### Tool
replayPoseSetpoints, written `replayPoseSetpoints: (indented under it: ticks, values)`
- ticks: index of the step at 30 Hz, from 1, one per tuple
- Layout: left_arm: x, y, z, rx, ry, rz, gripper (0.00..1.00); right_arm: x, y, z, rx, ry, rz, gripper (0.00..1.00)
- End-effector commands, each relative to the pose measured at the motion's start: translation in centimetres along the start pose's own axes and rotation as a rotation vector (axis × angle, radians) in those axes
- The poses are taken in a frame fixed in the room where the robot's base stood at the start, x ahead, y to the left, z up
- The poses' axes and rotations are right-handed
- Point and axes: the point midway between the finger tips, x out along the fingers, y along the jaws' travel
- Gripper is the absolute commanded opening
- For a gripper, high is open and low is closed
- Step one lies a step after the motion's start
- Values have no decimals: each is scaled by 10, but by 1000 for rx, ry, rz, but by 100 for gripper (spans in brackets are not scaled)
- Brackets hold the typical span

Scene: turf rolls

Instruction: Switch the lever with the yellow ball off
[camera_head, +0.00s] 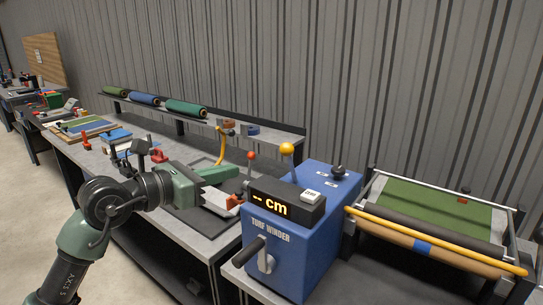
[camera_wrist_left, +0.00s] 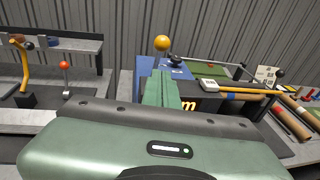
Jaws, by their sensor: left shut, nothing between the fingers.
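The yellow ball (camera_head: 287,149) tops a lever that stands up at the back left of the blue turf winder (camera_head: 281,240); its stem shows only in part. The yellow ball also shows in the left wrist view (camera_wrist_left: 162,43), just beyond my fingertips. My left gripper (camera_head: 234,172) reaches in from the left, short of the winder, with its fingers pointing toward it. In the left wrist view its green fingers (camera_wrist_left: 162,84) are together with nothing between them, and they are apart from the ball. My right gripper is not in view.
A red ball lever (camera_head: 251,155) stands left of the yellow one. The winder has a "-- cm" display (camera_head: 270,203), a crank (camera_head: 256,251) and a black knob (camera_head: 338,172). A yellow bar (camera_head: 436,240) and green turf (camera_head: 430,205) lie to the right. Turf rolls (camera_head: 145,99) rest on a back shelf.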

Motion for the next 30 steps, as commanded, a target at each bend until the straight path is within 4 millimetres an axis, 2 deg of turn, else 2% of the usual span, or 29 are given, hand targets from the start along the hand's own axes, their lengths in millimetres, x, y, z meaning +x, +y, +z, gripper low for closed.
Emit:
replayPoseSetpoints:
  ticks: [5,12,18,24,30]
  values:
    - [28,-1,4,-5,0,-3,0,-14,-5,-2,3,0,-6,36]
    - [81,-2,4,-5,0,-4,0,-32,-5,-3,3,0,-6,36]
    - [114,-2,11,-3,-1,-4,0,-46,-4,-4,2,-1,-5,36]
    - [130,-1,14,-2,-1,-1,0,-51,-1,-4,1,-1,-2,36]
    - [132,-1,13,0,-1,-1,0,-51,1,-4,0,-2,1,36]
